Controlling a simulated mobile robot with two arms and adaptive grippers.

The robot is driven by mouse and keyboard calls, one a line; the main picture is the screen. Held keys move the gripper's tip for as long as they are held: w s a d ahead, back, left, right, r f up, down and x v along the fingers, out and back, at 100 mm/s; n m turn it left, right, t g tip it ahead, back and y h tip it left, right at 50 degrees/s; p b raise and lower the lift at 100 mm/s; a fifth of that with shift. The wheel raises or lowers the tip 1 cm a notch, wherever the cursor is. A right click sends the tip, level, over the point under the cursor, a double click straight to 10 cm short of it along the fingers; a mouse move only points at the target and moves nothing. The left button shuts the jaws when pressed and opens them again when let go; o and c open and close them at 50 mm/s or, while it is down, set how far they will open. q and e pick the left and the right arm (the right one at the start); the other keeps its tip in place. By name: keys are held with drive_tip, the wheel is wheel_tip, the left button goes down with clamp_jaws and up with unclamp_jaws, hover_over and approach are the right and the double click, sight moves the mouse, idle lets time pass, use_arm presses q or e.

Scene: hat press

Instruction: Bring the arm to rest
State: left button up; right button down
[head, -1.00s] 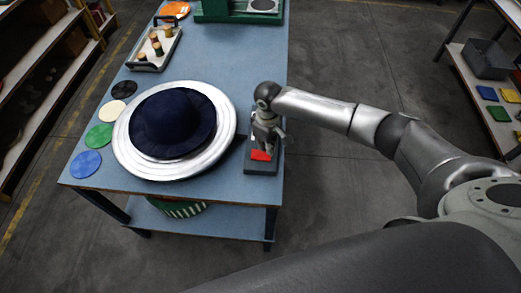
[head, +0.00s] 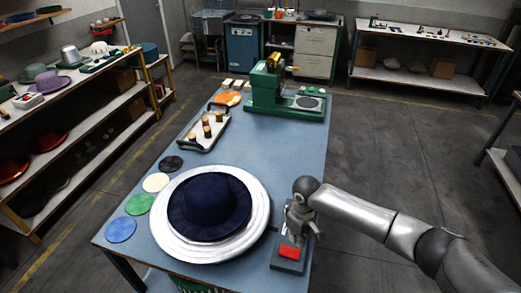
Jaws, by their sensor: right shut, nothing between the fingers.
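My right arm reaches in from the right. Its gripper (head: 297,236) is shut and empty, pointing down over a dark block with a red top (head: 289,252) at the table's right front edge. Whether the fingers touch the red top cannot be told. A dark blue hat (head: 209,203) sits on a round white and silver plate (head: 168,236) to the left of the gripper. My left gripper is not in view.
The blue table (head: 262,150) also carries several coloured discs, among them a blue one (head: 120,229), a tray of spools (head: 194,142) and a green press (head: 266,91). Its middle is clear. Shelves with hats stand left; open floor (head: 390,150) lies right.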

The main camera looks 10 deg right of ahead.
drive_tip(key=s+a+n+t+y, duration=0.1)
drive_tip(key=s+a+y, duration=0.2)
drive_tip(key=s+a, duration=1)
drive_tip(key=s+d+r+m+t+h, duration=0.1)
drive_tip(key=s+d+r+m, duration=0.2)
drive_tip(key=s+d, duration=0.35)
drive_tip(key=s+d+r+m+t+h, duration=0.2)
drive_tip(key=s+d+r+m, duration=0.1)
drive_tip(key=s+d, duration=0.35)
wheel_tip(320, 180, down, 34)
drive_tip(key=s+g+b, duration=0.2)
drive_tip(key=b, duration=0.5)
drive_tip(key=s+d+f+b, duration=0.1)
drive_tip(key=s+f+b, duration=0.1)
drive_tip(key=s+f, duration=0.6)
drive_tip(key=s+d+f+g+b, duration=0.1)
drive_tip(key=s+d+f+b, duration=0.1)
drive_tip(key=s+f, duration=0.6)
wheel_tip(320, 180, down, 4)
drive_tip(key=shift+f+n+b, duration=0.1)
drive_tip(key=shift+n+b, duration=0.2)
drive_tip(key=shift+b, duration=0.2)
